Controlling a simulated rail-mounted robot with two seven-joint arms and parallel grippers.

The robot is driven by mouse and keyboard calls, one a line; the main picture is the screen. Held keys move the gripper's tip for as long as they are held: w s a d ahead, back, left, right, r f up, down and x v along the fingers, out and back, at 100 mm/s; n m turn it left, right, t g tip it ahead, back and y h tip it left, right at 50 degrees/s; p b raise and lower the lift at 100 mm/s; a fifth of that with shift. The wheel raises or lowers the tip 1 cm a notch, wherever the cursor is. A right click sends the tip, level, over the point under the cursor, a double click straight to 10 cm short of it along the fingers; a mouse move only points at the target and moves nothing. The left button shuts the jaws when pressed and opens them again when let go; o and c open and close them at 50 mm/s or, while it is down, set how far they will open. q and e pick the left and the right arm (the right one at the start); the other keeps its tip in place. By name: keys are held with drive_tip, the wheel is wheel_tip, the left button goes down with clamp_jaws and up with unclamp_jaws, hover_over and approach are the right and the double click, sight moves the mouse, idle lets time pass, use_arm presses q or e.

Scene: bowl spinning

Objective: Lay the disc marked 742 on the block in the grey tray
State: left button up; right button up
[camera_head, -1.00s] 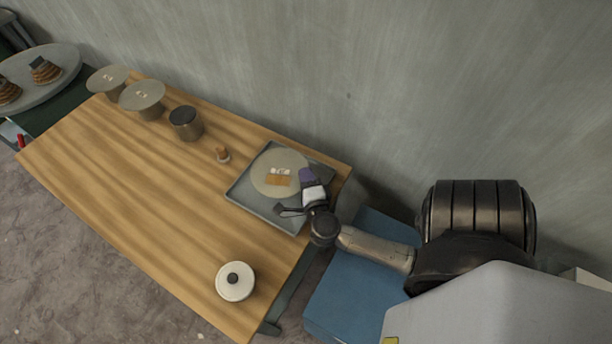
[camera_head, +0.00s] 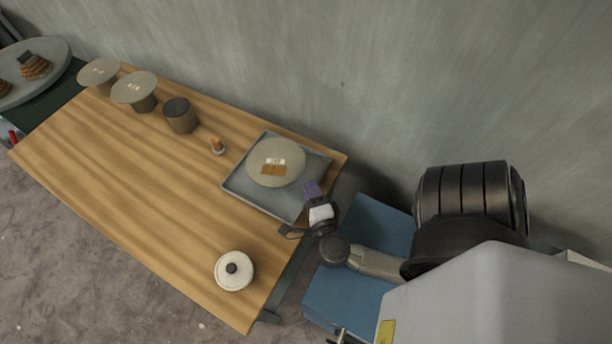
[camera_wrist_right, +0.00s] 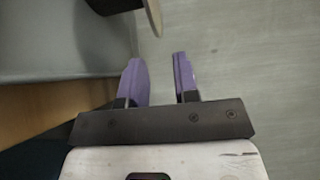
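A pale round disc (camera_head: 276,152) with a white label and an orange patch lies in the grey tray (camera_head: 262,206), apparently raised on a block hidden beneath it. Its number is too small to read. The wrist view shows the disc's edge (camera_wrist_right: 154,14) over a dark block (camera_wrist_right: 112,5), with the tray (camera_wrist_right: 60,45) at left. My right gripper (camera_head: 312,188) is at the tray's right corner, apart from the disc. Its purple fingers (camera_wrist_right: 159,75) are open with nothing between them. My left gripper is not in view.
Two more discs (camera_head: 99,71) (camera_head: 134,87) sit on supports at the table's far left, beside a dark-topped cylinder (camera_head: 180,115). A white lidded pot (camera_head: 233,270) is near the front edge. The table's middle is clear.

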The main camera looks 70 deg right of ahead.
drive_tip(key=shift+v, duration=1.6)
drive_tip(key=shift+r, duration=0.15)
drive_tip(key=w+a+r+n+t+y+p, duration=0.3)
drive_tip(key=w+a+r+n+y+p, duration=0.1)
drive_tip(key=a+r+n+y+p, duration=0.65)
drive_tip(key=w+a+r+n+t+y+p, duration=0.35)
drive_tip(key=a+r+n+y+p, duration=0.45)
drive_tip(key=r+n, duration=0.45)
drive_tip(key=s+d+r+n+g+h+p, duration=0.1)
drive_tip(key=s+d+r+n+g+p, duration=0.1)
drive_tip(key=g+p, duration=0.4)
drive_tip(key=s+d+r+n+g+h+p, duration=0.2)
drive_tip(key=s+r+n+g+p, duration=0.3)
drive_tip(key=p, duration=0.6)
drive_tip(key=shift+s+d+r+n+g, duration=0.15)
drive_tip(key=shift+s+d+n+g, duration=0.2)
drive_tip(key=shift+s+g, duration=0.6)
